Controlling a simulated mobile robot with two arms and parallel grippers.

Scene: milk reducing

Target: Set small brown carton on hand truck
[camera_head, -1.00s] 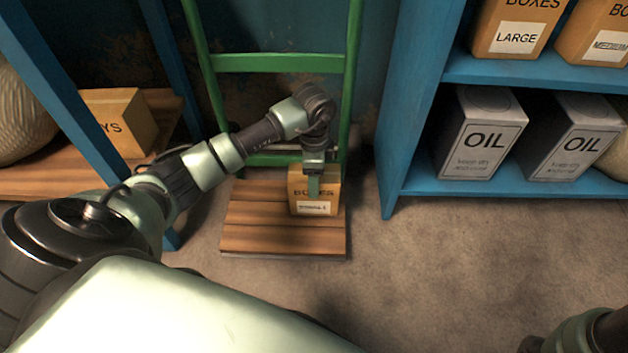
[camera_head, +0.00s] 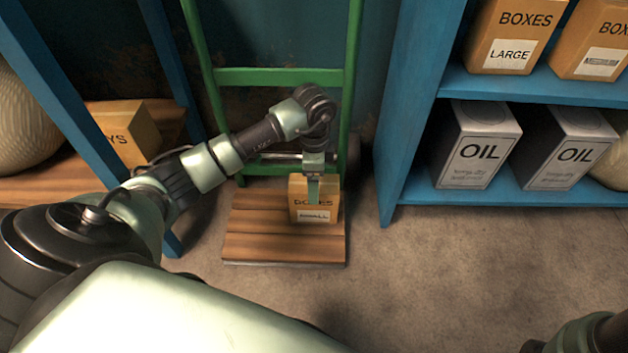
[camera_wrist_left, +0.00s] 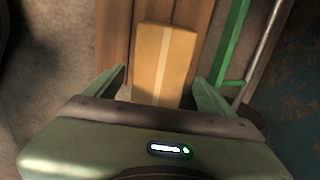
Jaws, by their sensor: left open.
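The small brown carton (camera_head: 315,214), labelled "BOXES" and "SMALL", stands upright on the wooden platform of the green hand truck (camera_head: 262,235), at its right rear part. In the left wrist view the carton's taped top (camera_wrist_left: 165,62) lies between my left fingers. My left gripper (camera_head: 314,188) is directly over the carton, pointing down. In the wrist view its fingers (camera_wrist_left: 162,88) are spread, one on each side of the carton, with a gap showing. The head view hides the far finger. Of my right arm only a link shows at the lower right; its gripper is out of view.
A blue shelf (camera_head: 520,88) at the right holds large brown boxes and grey oil cans (camera_head: 478,150). A low wooden shelf at the left holds another carton (camera_head: 125,135) and a ribbed pot (camera_head: 25,125). Floor right of the hand truck is clear.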

